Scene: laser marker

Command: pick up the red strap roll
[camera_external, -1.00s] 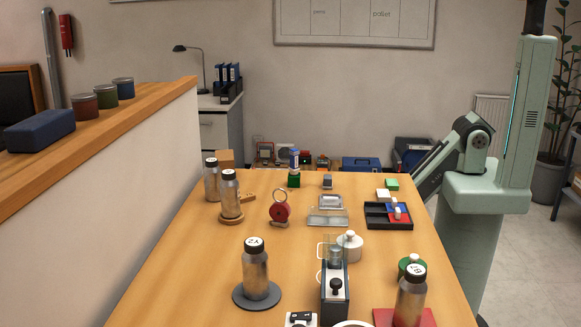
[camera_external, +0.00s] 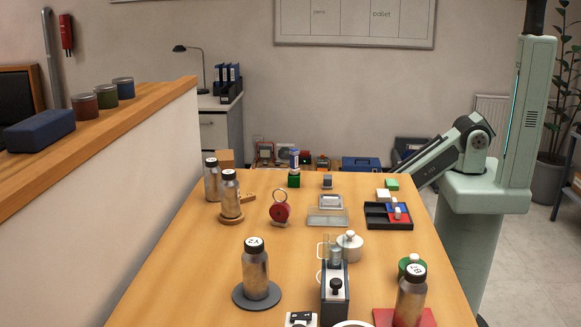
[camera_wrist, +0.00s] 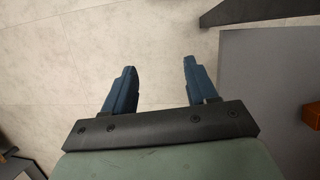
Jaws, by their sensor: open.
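The red strap roll (camera_external: 279,212) stands near the middle of the wooden table in the external view, a round red body on a small wooden base with a pale ring at its top. It is not in the wrist view. My gripper (camera_wrist: 159,70) shows in the wrist view with its two blue fingers apart and nothing between them, over pale floor. In the external view the end of my arm is out of sight behind the table's far right edge, well apart from the roll.
Two metal bottles (camera_external: 230,196) stand left of the roll. A clear tray (camera_external: 327,224) and a black compartment tray (camera_external: 388,225) lie to its right. Bare table (camera_external: 190,260) lies at the left front.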

